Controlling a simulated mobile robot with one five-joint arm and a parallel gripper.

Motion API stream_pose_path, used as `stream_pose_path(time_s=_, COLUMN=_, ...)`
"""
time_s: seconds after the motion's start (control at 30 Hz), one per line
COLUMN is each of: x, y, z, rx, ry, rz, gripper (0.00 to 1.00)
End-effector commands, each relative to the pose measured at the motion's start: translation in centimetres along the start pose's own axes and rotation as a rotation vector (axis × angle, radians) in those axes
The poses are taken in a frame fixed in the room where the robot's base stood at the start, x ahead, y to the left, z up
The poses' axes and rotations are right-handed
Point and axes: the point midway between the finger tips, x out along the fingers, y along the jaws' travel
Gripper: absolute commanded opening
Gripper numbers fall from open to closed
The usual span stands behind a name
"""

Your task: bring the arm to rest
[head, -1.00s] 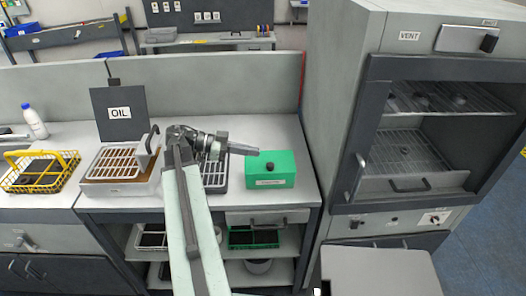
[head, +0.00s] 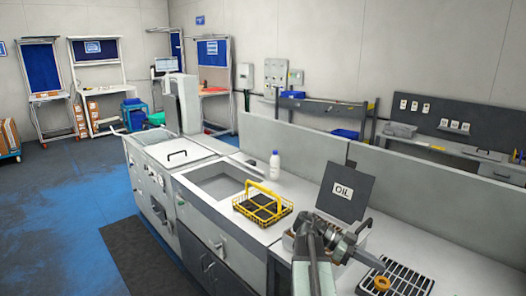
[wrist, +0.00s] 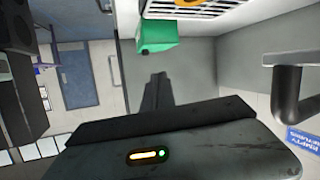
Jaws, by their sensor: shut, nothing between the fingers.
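My gripper (head: 372,262) is at the lower right of the head view, on my arm raised over the counter. Its fingers are shut and point right, above the dark draining rack (head: 410,283). In the wrist view the shut fingers (wrist: 158,80) show as a dark narrow shape with nothing between them. An orange ring (head: 382,283) shows at the rack, just below the fingertips; whether they touch it I cannot tell.
A yellow wire basket (head: 262,206), a white bottle (head: 275,163) and a sink (head: 215,183) are to the left. A green box (wrist: 158,34) shows in the wrist view. The floor (head: 60,215) at left is clear.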

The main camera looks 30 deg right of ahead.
Motion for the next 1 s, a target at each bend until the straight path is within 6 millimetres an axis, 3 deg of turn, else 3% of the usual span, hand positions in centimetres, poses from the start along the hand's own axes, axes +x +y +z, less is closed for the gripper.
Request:
stream_pose_path(time_s=0.03, x=-4.1, y=0.4, z=2.4, rx=-0.049, ry=-0.033, rz=-0.087, gripper=0.0)
stream_pose_path(time_s=0.1, x=-9.1, y=1.2, z=5.9, rx=-0.159, ry=-0.094, rz=-0.201, gripper=0.0)
stream_pose_path(time_s=0.27, x=-19.4, y=5.4, z=14.6, rx=-0.533, ry=-0.227, rz=-0.466, gripper=0.0)
stream_pose_path(time_s=0.37, x=-25.1, y=9.6, z=19.9, rx=-0.822, ry=-0.294, rz=-0.641, gripper=0.0)
stream_pose_path(time_s=0.5, x=-31.8, y=17.1, z=26.8, rx=-1.289, ry=-0.369, rz=-0.92, gripper=0.0)
stream_pose_path(time_s=0.6, x=-35.4, y=22.6, z=30.7, rx=-1.656, ry=-0.42, rz=-1.173, gripper=0.0)
stream_pose_path(time_s=0.7, x=-37.6, y=25.1, z=32.4, rx=-1.904, ry=-0.43, rz=-1.409, gripper=0.0)
stream_pose_path(time_s=0.8, x=-39.0, y=25.9, z=33.0, rx=-2.034, ry=-0.368, rz=-1.553, gripper=0.0)
stream_pose_path(time_s=1.0, x=-39.1, y=25.8, z=33.0, rx=-2.102, ry=-0.292, rz=-1.604, gripper=0.0)
